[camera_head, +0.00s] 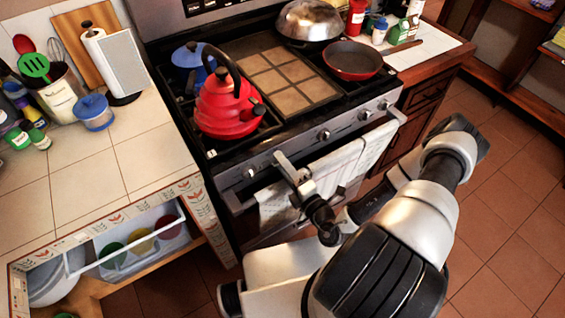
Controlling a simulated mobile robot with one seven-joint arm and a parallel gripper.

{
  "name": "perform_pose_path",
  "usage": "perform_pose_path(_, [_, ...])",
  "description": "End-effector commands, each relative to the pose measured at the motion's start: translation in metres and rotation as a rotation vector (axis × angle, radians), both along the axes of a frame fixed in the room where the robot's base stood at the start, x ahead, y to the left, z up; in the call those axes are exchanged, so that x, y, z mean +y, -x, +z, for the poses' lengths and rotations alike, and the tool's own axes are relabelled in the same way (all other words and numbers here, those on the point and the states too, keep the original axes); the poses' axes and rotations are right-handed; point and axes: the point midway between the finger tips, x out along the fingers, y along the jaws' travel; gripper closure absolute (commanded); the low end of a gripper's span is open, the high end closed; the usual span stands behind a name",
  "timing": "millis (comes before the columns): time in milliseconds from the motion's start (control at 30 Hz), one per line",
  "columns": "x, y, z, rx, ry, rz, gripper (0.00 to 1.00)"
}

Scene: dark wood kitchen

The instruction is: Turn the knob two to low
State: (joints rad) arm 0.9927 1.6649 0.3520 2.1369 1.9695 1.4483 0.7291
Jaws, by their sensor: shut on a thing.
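The stove's front panel (226,184) carries a row of round knobs. The leftmost knob (250,173) is bare, and more knobs show to the right, one near the middle (324,134) and one farther right (366,115). My gripper (281,158) is at the panel between the leftmost and middle knobs. It is shut on a knob there, which its fingers hide almost wholly. The knob's setting cannot be read.
A red kettle (222,107), blue pot (190,62), red pan (352,59) and metal wok (308,20) stand on the stove. A towel (340,167) hangs on the oven handle below. A tiled counter (130,150) with an open drawer is at left.

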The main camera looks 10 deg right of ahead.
Motion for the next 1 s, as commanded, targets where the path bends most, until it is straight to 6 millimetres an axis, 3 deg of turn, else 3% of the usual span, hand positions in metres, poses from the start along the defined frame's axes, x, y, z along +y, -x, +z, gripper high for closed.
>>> perform_pose_path(500, [-0.0006, 0.0000, 0.0008, -0.141, 0.437, -0.001, 0.86])
perform_pose_path(1000, [-0.0007, 0.0001, -0.0002, -0.209, 0.644, -0.001, 0.86])
